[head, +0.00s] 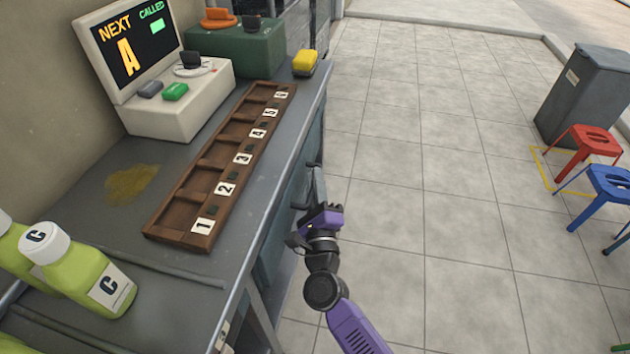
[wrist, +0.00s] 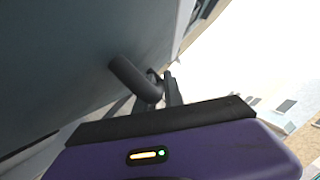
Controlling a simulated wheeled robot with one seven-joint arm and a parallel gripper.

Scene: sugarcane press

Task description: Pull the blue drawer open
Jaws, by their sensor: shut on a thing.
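The blue drawer shows as a blue-grey front (wrist: 70,60) filling the upper left of the wrist view. A dark, rounded bar handle (wrist: 133,78) stands out from it. My gripper (wrist: 165,88) is shut on the handle, with its fingers at the handle's right end. In the head view my gripper (head: 314,187) is low beside the counter's right side, below the top's edge. There the drawer is mostly hidden under the counter top and behind my gripper. I cannot tell how far open it is.
The grey counter (head: 92,205) carries a wooden numbered rack (head: 178,236), a screen unit (head: 128,55) and green bottles (head: 85,275). The tiled floor (head: 450,200) right of my arm is clear. A grey bin (head: 585,95), a red stool (head: 595,138) and a blue stool (head: 610,183) stand far right.

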